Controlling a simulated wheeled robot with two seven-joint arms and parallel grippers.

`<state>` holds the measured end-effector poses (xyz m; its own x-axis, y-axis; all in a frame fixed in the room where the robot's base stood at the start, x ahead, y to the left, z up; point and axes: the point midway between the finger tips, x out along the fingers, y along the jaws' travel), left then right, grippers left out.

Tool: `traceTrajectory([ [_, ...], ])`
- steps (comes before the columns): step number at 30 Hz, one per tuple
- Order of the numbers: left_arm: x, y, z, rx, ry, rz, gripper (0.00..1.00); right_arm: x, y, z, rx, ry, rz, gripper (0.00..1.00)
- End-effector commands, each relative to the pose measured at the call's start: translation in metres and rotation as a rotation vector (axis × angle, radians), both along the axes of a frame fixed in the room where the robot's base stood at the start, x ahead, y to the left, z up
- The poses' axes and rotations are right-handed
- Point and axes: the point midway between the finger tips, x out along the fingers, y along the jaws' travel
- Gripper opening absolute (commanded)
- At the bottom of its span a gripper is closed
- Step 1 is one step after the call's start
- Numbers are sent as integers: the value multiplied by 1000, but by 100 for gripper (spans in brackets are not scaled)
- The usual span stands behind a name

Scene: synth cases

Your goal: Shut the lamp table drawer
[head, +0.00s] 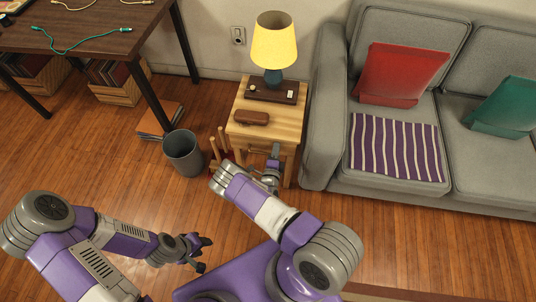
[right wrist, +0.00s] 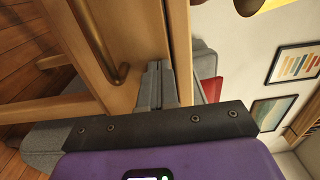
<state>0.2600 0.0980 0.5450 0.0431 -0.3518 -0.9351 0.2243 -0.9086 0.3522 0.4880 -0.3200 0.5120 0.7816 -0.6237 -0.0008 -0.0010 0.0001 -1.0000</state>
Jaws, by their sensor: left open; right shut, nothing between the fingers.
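The lamp table (head: 240,108) is a light wooden side table left of the sofa. Its drawer (right wrist: 95,25) shows in the right wrist view as a wooden front with a curved brass handle (right wrist: 118,72). I see no clear gap around the drawer front, but my arm and gripper hide part of it in the head view. My right gripper (head: 276,150) is shut and empty at the table's front; its fingers (right wrist: 157,70) lie close to the drawer front beside the handle, and contact is unclear. My left gripper (head: 204,254) is open and empty above the floor, lower left.
On the table stand a yellow-shaded lamp (head: 274,42), a dark tray (head: 272,96) and a brown case (head: 251,118). A grey bin (head: 183,155) and a wooden-legged item (head: 214,148) stand left of it. The sofa (head: 322,120) is close on the right. Floor in front is clear.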

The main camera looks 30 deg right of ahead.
Motion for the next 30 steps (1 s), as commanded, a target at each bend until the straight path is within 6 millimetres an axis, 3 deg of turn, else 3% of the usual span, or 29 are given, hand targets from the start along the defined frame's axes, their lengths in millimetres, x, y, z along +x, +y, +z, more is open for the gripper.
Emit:
traceTrajectory([
  [6,0,0,0,0,0,0,43,4,-7,3,-2,-6,-5,0],
  [14,0,0,2,0,0,0,43,0,-3,4,0,-6,-7,0],
  [20,0,0,10,0,0,-1,43,-23,22,3,-1,1,-5,0],
  [30,0,0,30,0,0,-1,43,-82,69,3,0,1,-4,0],
])
